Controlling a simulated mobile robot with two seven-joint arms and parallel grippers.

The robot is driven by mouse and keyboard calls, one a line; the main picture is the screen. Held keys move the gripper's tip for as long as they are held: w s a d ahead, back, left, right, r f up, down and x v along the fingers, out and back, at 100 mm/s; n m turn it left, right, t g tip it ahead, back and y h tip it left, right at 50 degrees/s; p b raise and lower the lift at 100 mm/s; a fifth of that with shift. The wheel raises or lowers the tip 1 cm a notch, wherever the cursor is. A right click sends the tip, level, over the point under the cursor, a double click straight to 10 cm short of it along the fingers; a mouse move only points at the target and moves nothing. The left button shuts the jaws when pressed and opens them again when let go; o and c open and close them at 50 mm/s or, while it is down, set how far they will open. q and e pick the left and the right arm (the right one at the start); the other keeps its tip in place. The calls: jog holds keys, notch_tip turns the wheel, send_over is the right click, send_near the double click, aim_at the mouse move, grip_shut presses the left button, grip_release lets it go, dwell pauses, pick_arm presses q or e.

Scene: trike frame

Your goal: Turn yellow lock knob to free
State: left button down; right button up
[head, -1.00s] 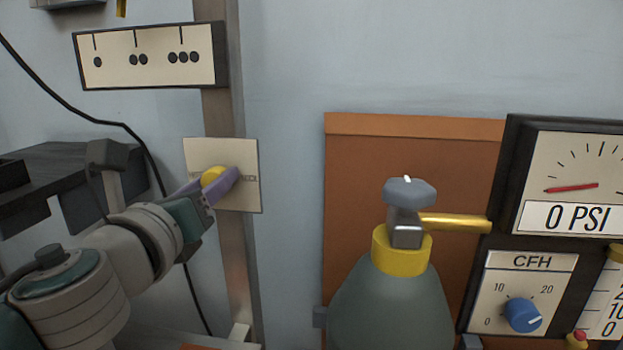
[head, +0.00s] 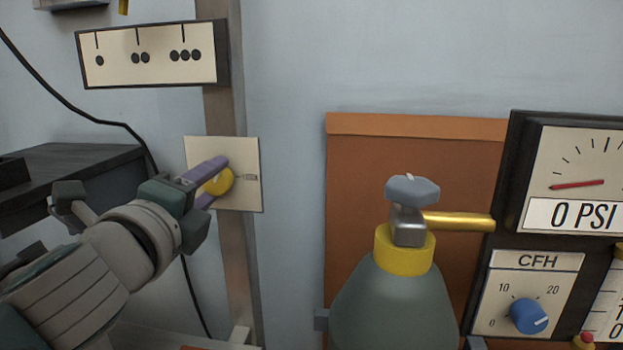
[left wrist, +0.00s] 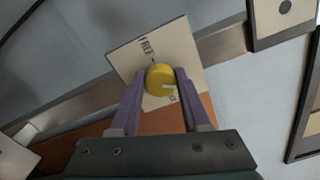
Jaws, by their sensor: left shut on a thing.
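The yellow lock knob (head: 219,182) sits on a cream plate (head: 250,152) fixed to a metal post. My left gripper (head: 214,181) has its purple fingers on either side of the knob and is shut on it. In the left wrist view, the yellow knob (left wrist: 160,80) lies between the two fingertips (left wrist: 161,82), with a pale pointer mark near its lower right edge. The plate (left wrist: 126,51) there has small markings, too small to read. My right gripper is not in view.
A grey-green cylinder (head: 395,305) with a valve and brass pipe (head: 458,221) stands to the right. A gauge (head: 580,180) reads 0 PSI, above a blue CFH knob (head: 528,316). A dotted panel (head: 150,54) hangs above the plate. A black cable (head: 75,112) runs along the left wall.

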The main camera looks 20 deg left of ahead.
pick_arm(q)
jog(key=n, duration=0.5)
jog(key=shift+n, duration=0.3)
jog(key=n+p, duration=0.2)
jog(key=n, duration=0.3)
jog(key=shift+n, duration=0.3)
jog(key=n+p, duration=0.1)
jog(key=n, duration=0.2)
jog(key=n+p, duration=0.2)
jog(key=n, duration=0.2)
jog(key=shift+d+f, duration=0.1)
jog(key=n+p, duration=0.1)
jog(key=n, duration=0.2)
jog(key=shift+n+p, duration=0.4)
jog(key=shift+n, duration=1)
jog(key=shift+f, duration=0.1)
